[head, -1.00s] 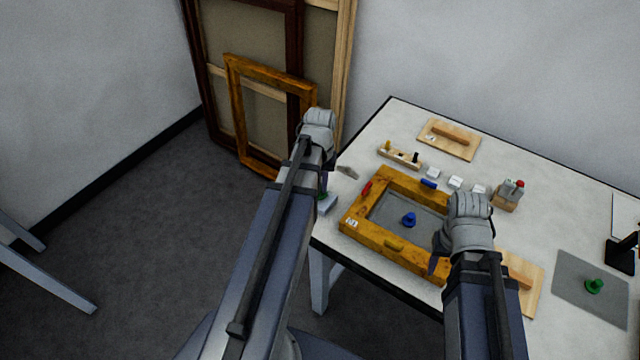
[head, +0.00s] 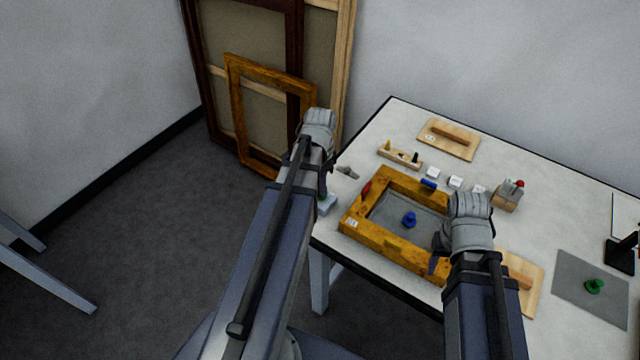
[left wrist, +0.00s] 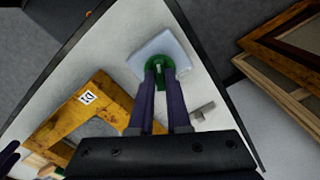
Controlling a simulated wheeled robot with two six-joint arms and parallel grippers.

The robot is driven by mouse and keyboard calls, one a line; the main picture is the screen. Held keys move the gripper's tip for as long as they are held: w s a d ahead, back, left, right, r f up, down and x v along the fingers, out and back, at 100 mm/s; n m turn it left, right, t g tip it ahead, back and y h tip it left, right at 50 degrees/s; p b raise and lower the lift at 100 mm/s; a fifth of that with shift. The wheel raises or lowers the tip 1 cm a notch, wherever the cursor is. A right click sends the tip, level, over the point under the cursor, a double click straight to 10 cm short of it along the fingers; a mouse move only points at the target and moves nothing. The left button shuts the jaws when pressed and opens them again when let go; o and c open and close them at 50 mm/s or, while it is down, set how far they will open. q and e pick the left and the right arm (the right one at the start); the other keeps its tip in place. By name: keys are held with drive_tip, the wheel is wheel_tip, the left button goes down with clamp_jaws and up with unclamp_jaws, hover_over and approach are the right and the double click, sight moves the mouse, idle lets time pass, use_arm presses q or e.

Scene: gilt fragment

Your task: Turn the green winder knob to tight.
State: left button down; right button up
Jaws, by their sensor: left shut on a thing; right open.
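The green winder knob (left wrist: 160,68) stands on a pale block (left wrist: 178,50) near the table's corner, seen in the left wrist view. My left gripper (left wrist: 160,74) is shut on it, a dark finger on each side. In the head view the block (head: 327,206) shows at the table's left edge, while my left gripper (head: 323,190) mostly hides the knob. I cannot read any mark for tight. My right gripper (head: 437,264) is open and empty over the right side of the wooden frame (head: 378,238).
A blue knob (head: 409,220) stands on the grey panel inside the frame. A grey metal piece (head: 348,172) lies close to the block. A second green knob (head: 594,286) stands on a grey mat (head: 570,268) at the right. Larger frames (head: 270,72) lean on the wall.

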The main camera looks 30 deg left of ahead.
use_arm(q)
drive_tip(key=m, duration=2.3)
drive_tip(key=shift+m, duration=0.4)
idle(0.3)
drive_tip(key=c, duration=0.9)
unclamp_jaws()
drive_tip(key=shift+r, duration=0.2)
use_arm(e)
drive_tip(key=shift+r, duration=0.15)
